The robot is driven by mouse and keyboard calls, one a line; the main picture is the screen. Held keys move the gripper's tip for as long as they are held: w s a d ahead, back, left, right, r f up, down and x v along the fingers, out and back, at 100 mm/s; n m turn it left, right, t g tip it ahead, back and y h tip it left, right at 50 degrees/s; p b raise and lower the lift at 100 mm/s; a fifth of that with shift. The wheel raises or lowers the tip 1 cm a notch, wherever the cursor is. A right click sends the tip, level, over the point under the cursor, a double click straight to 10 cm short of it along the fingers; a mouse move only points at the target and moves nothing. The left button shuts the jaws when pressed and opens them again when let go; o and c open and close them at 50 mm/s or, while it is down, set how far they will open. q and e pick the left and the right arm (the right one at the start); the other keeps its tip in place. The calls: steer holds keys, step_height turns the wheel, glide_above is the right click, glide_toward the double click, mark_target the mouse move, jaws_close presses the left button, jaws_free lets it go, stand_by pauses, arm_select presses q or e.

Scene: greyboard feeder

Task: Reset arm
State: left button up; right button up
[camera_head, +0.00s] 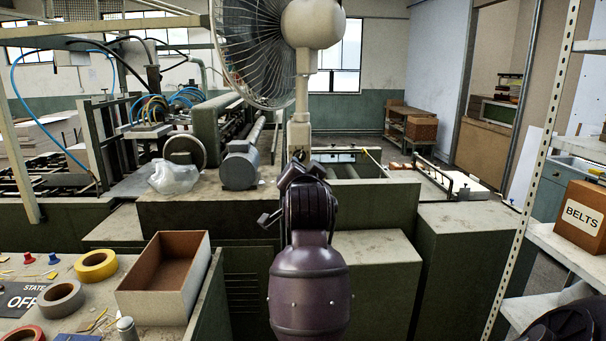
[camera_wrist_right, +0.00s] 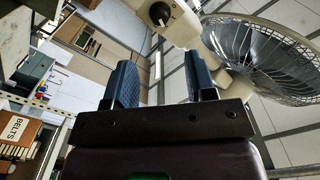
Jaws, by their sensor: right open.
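My right gripper (camera_wrist_right: 162,78) is open in the right wrist view. Its two blue-grey ribbed fingers stand apart with nothing between them. In the head view my dark purple arm rises from the bottom centre, in front of the green machine; the gripper's fingers are hard to make out there. A standing fan (camera_head: 258,52) is at the top of the head view, with its pale post (camera_head: 303,90) behind the top of my arm. The fan also fills the right of the wrist view (camera_wrist_right: 265,60). My left gripper is not in view.
A bench at lower left holds an open cardboard box (camera_head: 195,298), a yellow tape roll (camera_head: 81,268) and a grey one (camera_head: 47,306). A grey motor (camera_head: 239,172) sits on the machine. A BELTS box (camera_head: 583,226) stands on a shelf (camera_head: 570,252) at right.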

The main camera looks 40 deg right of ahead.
stand_by(0.6)
steer(key=w+a+r+n+t+y, duration=0.2)
steer(key=w+a+n+t, duration=0.15)
steer(key=a+n, duration=0.2)
steer(key=s+a+f+n+t+y+b, duration=0.1)
steer(key=a+f+n+y, duration=0.35)
steer(key=f, duration=0.65)
steer(key=s+a+f+n+y, duration=0.1)
steer(key=a+f+n+y, duration=0.3)
steer(key=f, duration=0.6)
steer(key=s+a+f+n+g, duration=0.1)
steer(key=s+f+g, duration=0.2)
steer(key=s+f, duration=0.9)
steer(key=s+a+f+n+g+b, duration=0.1)
steer(key=s+f+g, duration=0.3)
steer(key=s+f, duration=0.8)
step_height(320, 180, down, 6)
steer(key=shift+s+a+r+y, duration=0.1)
steer(key=shift+s+a+y, duration=0.1)
steer(key=shift+a+y, duration=0.2)
